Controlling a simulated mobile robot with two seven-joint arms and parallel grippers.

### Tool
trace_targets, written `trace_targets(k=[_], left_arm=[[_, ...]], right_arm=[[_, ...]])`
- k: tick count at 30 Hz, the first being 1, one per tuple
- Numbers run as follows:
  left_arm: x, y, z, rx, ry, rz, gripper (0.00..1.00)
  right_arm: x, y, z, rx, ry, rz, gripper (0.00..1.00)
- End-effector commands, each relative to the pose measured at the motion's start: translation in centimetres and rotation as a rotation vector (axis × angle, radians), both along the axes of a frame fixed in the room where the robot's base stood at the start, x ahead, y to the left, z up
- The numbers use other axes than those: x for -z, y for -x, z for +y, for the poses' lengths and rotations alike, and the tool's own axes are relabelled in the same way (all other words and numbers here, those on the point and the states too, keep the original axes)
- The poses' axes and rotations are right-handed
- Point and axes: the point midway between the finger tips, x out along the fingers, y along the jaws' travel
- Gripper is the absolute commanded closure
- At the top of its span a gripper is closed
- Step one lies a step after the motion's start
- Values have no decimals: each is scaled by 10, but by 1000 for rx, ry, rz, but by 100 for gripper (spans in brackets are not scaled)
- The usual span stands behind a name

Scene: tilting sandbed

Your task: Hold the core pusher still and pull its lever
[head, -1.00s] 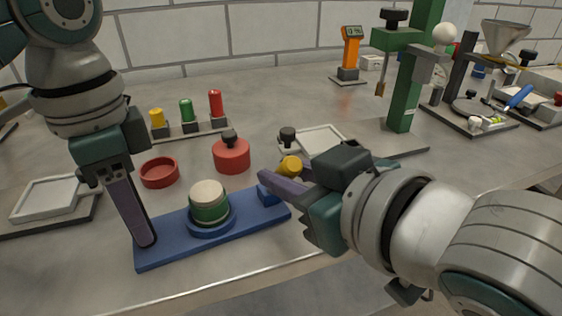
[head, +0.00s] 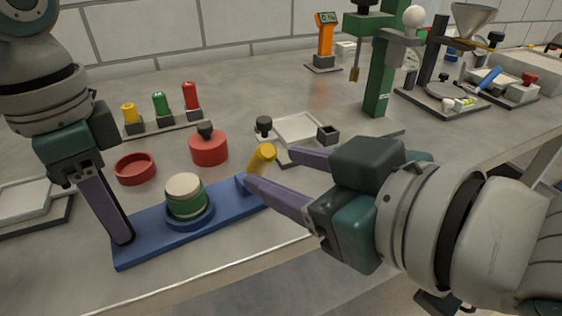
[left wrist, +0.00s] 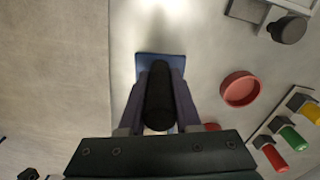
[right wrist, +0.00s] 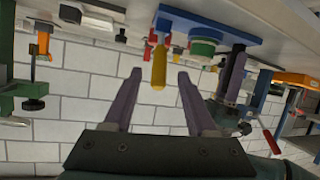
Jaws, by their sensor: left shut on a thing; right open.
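The core pusher is a blue base plate (head: 150,236) with a round blue seat, holding a green cylinder with a tan top (head: 186,195). Its yellow lever (head: 262,157) stands tilted at the plate's right end, and also shows in the right wrist view (right wrist: 158,68). My left gripper (head: 122,240) is shut at the plate's left end; the left wrist view shows its fingers around a black upright grip (left wrist: 159,95). My right gripper (head: 271,168) is open. In the right wrist view the lever's end appears between its fingertips, with gaps on both sides.
Behind the plate are a red dish (head: 135,168), a red knobbed weight (head: 208,147) and a rack of yellow, green and red pegs (head: 162,112). A pale tray (head: 297,130) lies beyond the lever. A green stand (head: 381,75) rises at the back right. The table's front edge is close.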

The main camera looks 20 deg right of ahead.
Motion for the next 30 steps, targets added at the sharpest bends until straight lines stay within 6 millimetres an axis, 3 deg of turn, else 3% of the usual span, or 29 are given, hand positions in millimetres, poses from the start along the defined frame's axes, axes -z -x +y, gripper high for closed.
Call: trace_targets(k=[3, 9, 23, 24, 30], left_arm=[[0, 0, 0, 0, 0, -1, 100], [0, 0, 0, 1, 1, 0, 100], [0, 0, 0, 1, 1, 0, 100], [0, 0, 0, 1, 1, 0, 64], [0, 0, 0, 1, 0, 0, 41]], right_arm=[[-10, 25, -10, -1, 1, 3, 43], [-21, 52, -21, 0, 2, 4, 43], [-27, 62, -26, 0, 0, 1, 43], [-27, 62, -26, 0, 0, 1, 43], [-27, 62, -26, 0, 0, 1, 43]])
